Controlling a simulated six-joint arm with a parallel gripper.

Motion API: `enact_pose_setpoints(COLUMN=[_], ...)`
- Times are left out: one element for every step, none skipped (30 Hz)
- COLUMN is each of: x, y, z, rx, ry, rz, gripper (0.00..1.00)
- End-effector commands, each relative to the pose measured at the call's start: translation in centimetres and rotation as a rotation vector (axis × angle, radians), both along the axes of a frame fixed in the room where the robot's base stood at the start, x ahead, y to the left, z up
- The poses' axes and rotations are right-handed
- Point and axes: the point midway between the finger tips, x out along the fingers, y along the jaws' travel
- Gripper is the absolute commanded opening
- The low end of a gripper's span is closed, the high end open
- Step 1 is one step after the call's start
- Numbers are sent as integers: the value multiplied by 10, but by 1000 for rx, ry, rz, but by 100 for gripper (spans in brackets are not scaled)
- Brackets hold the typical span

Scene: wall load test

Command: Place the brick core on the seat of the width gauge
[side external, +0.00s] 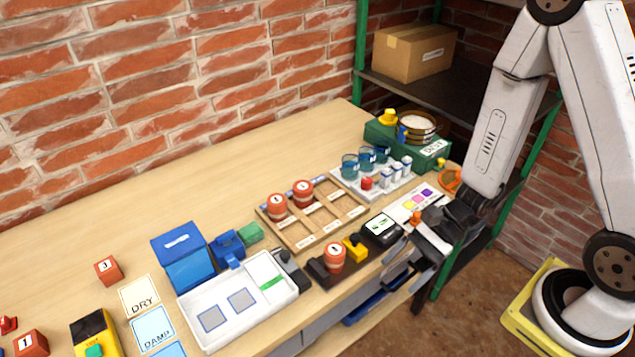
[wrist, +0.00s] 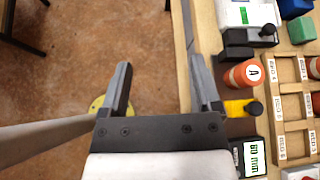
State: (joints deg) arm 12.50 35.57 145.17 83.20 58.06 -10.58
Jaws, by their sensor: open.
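A red-orange brick core (side external: 334,257) with a white label stands upright on the dark width gauge (side external: 318,270), between its black end and its yellow slider (side external: 356,247). In the wrist view the core (wrist: 243,74) shows the letter A and the slider (wrist: 237,108) is close beside it; I cannot tell whether they touch. A small display (wrist: 252,158) beside the gauge appears to read 60 mm. My gripper (wrist: 160,64) is open and empty, over the floor off the bench's front edge. In the side view my gripper (side external: 422,243) is right of the gauge.
Two more cores (side external: 277,206) (side external: 303,192) stand in a wooden compartment tray (side external: 320,238). A white tray (side external: 215,333) and a blue box (side external: 185,262) lie left of the gauge. Cups and a green crate (side external: 432,160) stand toward the shelf. The back of the bench is clear.

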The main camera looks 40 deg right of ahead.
Motion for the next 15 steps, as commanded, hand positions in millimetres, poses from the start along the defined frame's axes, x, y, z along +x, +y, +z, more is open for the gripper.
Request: enact_pose_setpoints(x=[-5,-8,-13,-16,-18,-22,-23,-25,-27,-28,-29,-29,-29,-28,-27], y=[0,-2,-3,-5,-7,-10,-13,-16,-20,-24,-27,-32,-36,-40,-45], z=[3,3,4,5,5,6,7,7,8,8,9,10,10,11,13], rx=[-36,-58,-89,-115,-139,-172,-200,-226,-263,-292,-320,-358,-388,-417,-458], ry=[-22,-35,-51,-66,-79,-98,-115,-132,-155,-175,-193,-220,-241,-263,-294], rz=[71,114,170,212,253,308,348,388,440,479,518,567,604,640,689], gripper=[81,81,81,81,81,81,81,81,81,81,81,81,81,81,81])
